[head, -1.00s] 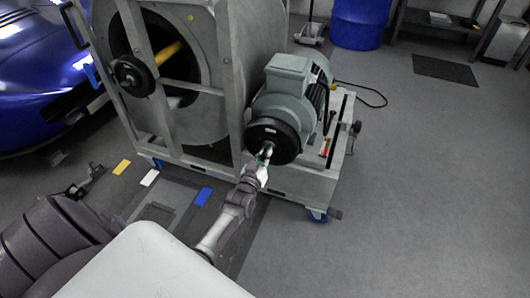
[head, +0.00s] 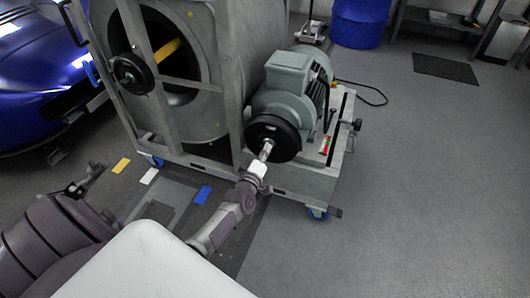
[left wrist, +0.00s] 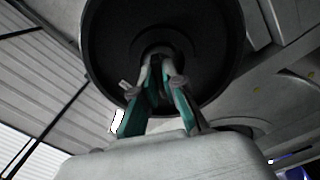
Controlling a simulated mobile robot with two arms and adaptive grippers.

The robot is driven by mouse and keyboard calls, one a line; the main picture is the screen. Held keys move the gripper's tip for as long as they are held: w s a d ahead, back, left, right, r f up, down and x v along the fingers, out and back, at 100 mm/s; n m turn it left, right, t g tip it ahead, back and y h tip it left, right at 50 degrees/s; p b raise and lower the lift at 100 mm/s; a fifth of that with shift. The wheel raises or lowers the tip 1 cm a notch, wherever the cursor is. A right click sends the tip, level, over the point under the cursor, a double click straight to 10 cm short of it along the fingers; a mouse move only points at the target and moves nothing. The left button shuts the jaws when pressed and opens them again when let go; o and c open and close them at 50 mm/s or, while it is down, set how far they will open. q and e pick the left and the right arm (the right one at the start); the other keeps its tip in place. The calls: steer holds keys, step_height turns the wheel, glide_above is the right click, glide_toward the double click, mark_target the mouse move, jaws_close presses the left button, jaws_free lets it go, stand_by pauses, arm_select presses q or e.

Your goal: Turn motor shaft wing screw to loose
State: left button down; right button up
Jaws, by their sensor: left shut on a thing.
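The grey motor (head: 290,88) lies on the cart with its black round hub (head: 273,138) facing me. A short silver shaft end (head: 267,148) sticks out of the hub centre. My left gripper (head: 263,158) reaches it from below and is shut on the motor shaft wing screw there. In the left wrist view, the teal fingers of my left gripper (left wrist: 160,82) converge at the centre of the black hub (left wrist: 110,40). The screw is mostly hidden between the fingers, and its turn angle cannot be told. My right gripper is not in view.
The grey cart (head: 320,185) carries the motor beside a large drum (head: 205,100) in a metal frame. A blue car (head: 30,70) stands at the left. Blue, white and yellow marks lie on the floor.

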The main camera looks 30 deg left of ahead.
arm_select(q)
steer(key=n, duration=0.1)
steer(key=n+b, duration=0.1)
steer(key=n, duration=0.3)
steer(key=shift+w+a+r, duration=0.15)
steer(key=shift+r, duration=0.2)
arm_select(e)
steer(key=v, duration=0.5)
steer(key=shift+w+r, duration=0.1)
arm_select(q)
steer(key=shift+n, duration=0.3)
steer(key=c, duration=1.3)
jaws_free()
steer(key=shift+o, duration=0.2)
steer(key=shift+f, duration=0.15)
steer(key=shift+f, duration=0.1)
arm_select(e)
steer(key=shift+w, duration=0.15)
